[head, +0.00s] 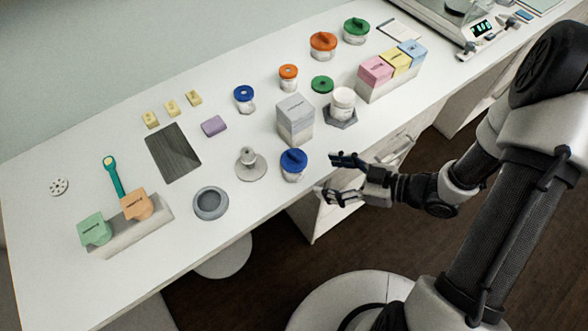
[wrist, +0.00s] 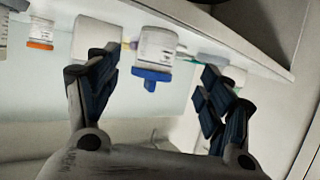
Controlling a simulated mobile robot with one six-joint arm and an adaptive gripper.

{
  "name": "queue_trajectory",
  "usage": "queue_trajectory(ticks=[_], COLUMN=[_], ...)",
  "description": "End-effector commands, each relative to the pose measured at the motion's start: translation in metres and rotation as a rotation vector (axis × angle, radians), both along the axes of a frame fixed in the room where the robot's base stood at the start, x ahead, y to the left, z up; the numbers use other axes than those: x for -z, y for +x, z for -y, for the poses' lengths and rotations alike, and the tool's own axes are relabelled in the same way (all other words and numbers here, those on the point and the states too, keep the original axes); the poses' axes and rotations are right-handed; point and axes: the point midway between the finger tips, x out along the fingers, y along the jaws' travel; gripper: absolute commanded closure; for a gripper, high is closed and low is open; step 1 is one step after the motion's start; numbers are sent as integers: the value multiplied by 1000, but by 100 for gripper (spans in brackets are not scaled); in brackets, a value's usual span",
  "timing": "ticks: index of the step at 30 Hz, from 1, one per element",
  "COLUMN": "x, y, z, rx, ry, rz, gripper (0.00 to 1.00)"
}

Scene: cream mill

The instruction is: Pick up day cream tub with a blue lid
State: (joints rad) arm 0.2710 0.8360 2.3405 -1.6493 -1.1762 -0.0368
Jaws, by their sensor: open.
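Two white tubs with blue lids stand on the bench in the head view. One (head: 293,165) is near the front edge, and the other (head: 244,98) is farther back. Their labels are too small to read. My gripper (head: 330,176) is open and empty, just right of the front tub, with its fingers pointing toward it. In the wrist view a blue-lidded tub (wrist: 155,50) appears upside down, ahead and between the spread fingers of my gripper (wrist: 160,82). The fingers do not appear to touch it.
A tall grey box (head: 295,120) stands just behind the front tub. A grey cone-shaped piece (head: 249,165) is to its left, with a grey bowl (head: 210,203) beyond. A white jar (head: 342,102) sits on a grey base at right. Orange- and green-lidded tubs stand farther back.

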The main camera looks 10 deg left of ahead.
Motion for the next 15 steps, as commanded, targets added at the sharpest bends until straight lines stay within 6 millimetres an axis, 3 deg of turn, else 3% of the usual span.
queue_trajectory(ticks=[3, 15], x=[11, 25], y=[3, 13], z=[-22, -57], rx=[-4, -4], ry=[-1, -1], rz=[-1, 2], gripper=[27, 27])
